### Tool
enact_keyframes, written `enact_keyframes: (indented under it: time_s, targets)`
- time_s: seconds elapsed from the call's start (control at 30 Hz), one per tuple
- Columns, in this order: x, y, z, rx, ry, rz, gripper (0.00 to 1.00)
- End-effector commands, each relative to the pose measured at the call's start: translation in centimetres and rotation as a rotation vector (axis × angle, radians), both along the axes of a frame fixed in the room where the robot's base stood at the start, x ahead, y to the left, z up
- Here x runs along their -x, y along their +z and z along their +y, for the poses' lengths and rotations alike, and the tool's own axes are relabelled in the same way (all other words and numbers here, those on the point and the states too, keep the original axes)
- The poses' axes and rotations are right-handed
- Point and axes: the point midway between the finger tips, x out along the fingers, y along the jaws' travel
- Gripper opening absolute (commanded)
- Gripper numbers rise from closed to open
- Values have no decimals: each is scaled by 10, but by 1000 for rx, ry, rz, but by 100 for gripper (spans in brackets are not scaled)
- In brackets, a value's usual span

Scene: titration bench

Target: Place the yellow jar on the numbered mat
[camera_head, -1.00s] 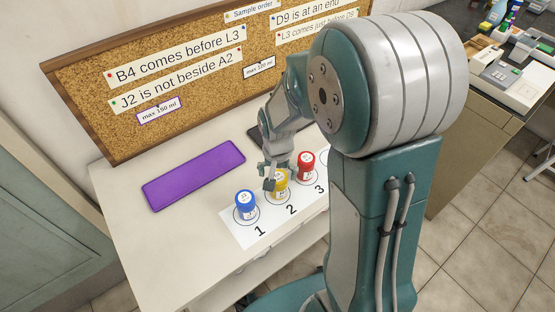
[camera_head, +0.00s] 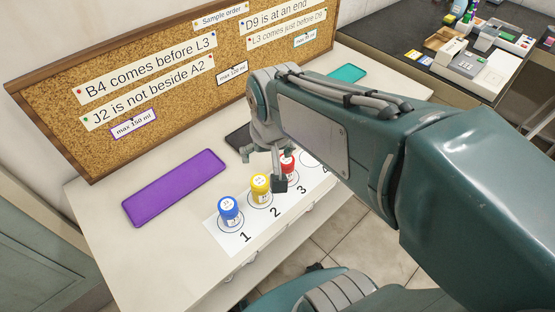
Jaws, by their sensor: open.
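The yellow jar (camera_head: 261,188) stands upright on the numbered mat (camera_head: 240,241), on the circle at number 2. The blue jar (camera_head: 229,211) stands upright at number 1. The red jar (camera_head: 288,165) stands at number 3, partly hidden by a finger of my gripper. My gripper (camera_head: 264,167) is open and empty, above and behind the yellow jar. One dark fingertip shows between the yellow and red jars in the picture; I cannot tell whether it touches either. The circle at number 4 is partly covered by my arm.
A purple tray (camera_head: 175,187) lies empty at left. A black tray (camera_head: 238,138) lies behind my gripper, and a teal tray (camera_head: 347,73) is farther back. A corkboard (camera_head: 60,97) with order notes leans behind. The bench front edge runs close to the mat.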

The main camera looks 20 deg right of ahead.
Motion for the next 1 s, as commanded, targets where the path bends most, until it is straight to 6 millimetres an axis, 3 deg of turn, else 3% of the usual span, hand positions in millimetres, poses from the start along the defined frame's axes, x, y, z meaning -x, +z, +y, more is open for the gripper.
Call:
enact_keyframes:
  time_s: [0.2, 0.4, 1.0]
  targets:
    - [46, 30, 0, 45, 130, -151, 100]
    - [69, 38, 0, 78, 199, -223, 100]
    - [71, 39, 0, 81, 207, -230, 100]
